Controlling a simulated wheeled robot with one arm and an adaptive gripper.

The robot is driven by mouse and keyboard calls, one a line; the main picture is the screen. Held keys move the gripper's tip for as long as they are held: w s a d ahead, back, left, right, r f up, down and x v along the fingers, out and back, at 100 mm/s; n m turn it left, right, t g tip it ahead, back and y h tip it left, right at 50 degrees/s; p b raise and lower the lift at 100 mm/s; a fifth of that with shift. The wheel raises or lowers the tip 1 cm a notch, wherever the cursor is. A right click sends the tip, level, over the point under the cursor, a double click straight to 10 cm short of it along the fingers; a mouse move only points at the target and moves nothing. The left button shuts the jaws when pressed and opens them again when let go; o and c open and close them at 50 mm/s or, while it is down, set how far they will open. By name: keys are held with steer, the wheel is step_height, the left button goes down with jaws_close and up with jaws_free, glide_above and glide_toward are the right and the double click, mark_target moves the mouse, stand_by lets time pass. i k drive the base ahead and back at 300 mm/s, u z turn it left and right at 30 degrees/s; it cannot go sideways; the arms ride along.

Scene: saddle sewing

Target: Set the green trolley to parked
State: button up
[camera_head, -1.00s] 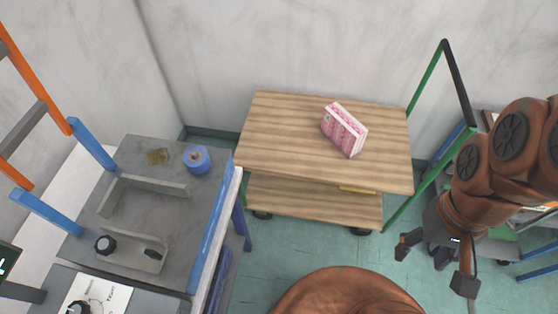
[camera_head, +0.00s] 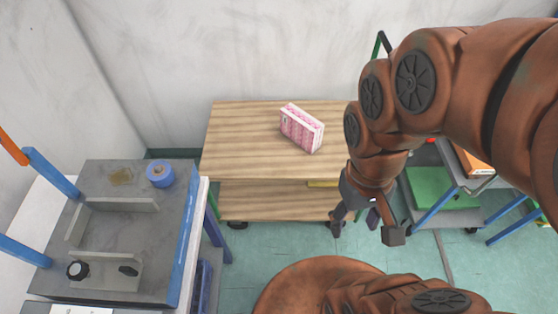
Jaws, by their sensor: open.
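The green trolley (camera_head: 245,150) stands against the back wall. It has a wooden top, a lower wooden shelf and a green frame with a push handle (camera_head: 379,44) at its right end. My arm hides most of that handle and the right end of the top. A pink and white box (camera_head: 302,128) stands on the top. My gripper (camera_head: 364,232) is open and empty. It appears in front of the trolley's lower right corner, with its fingers pointing down. I cannot tell whether it touches the trolley.
On the left is a grey workbench (camera_head: 141,222) with a blue tape roll (camera_head: 160,174) and a metal fixture. On the right, another trolley with blue legs carries an orange item (camera_head: 474,163), with a green panel (camera_head: 442,188) below. Green floor (camera_head: 278,252) is clear in front of the trolley.

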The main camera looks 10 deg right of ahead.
mark_target(264, 176)
steer(key=k, duration=0.5)
steer(key=z, duration=1.5)
steer(key=i, duration=1.3)
steer(key=u, duration=2.4)
